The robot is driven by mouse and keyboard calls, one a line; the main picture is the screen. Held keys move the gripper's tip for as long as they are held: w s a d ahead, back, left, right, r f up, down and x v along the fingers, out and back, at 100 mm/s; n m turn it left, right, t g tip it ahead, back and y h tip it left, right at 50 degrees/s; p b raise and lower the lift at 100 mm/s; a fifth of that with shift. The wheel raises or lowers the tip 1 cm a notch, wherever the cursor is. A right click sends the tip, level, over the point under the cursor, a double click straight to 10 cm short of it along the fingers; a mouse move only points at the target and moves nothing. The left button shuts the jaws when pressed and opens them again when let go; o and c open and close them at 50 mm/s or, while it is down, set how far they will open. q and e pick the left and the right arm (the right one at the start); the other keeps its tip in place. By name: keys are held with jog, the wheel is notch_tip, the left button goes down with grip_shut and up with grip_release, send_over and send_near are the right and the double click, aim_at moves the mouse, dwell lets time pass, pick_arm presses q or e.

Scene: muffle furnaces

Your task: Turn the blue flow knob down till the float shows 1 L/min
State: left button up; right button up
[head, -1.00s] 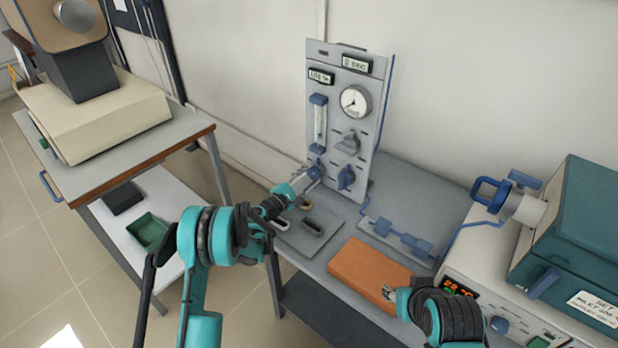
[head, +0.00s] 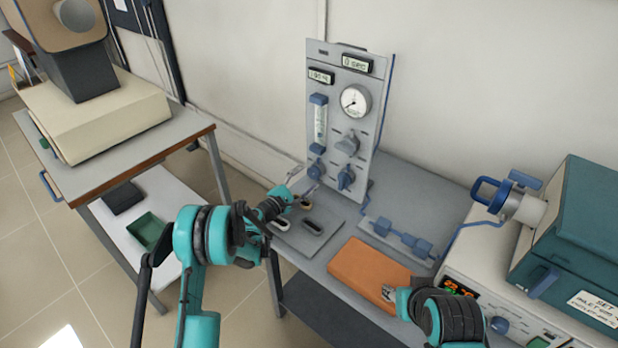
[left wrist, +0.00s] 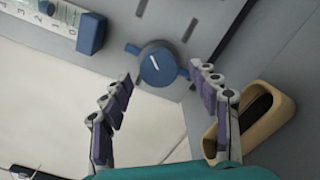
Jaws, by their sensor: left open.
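The blue flow knob (head: 316,169) sits low on the left of the grey gas panel (head: 333,190), under the flowmeter tube (head: 320,122). In the left wrist view the knob (left wrist: 157,66) is round with a white pointer line tilted to the upper left. My left gripper (head: 305,191) is open and empty, drawn back a little from the knob. In its wrist view the fingers (left wrist: 161,80) stand either side of the knob, apart from it.
My right gripper (head: 389,293) is by the orange block (head: 365,271). The panel has a round gauge (head: 355,101) and other knobs (head: 346,178). Small oval dishes (head: 312,227) lie on a grey plate below it. The teal furnace (head: 575,240) stands at right.

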pick_arm(q)
jog(key=v, duration=1)
jog(key=shift+s+a, duration=0.2)
jog(key=shift+s, duration=0.1)
dwell(0.7)
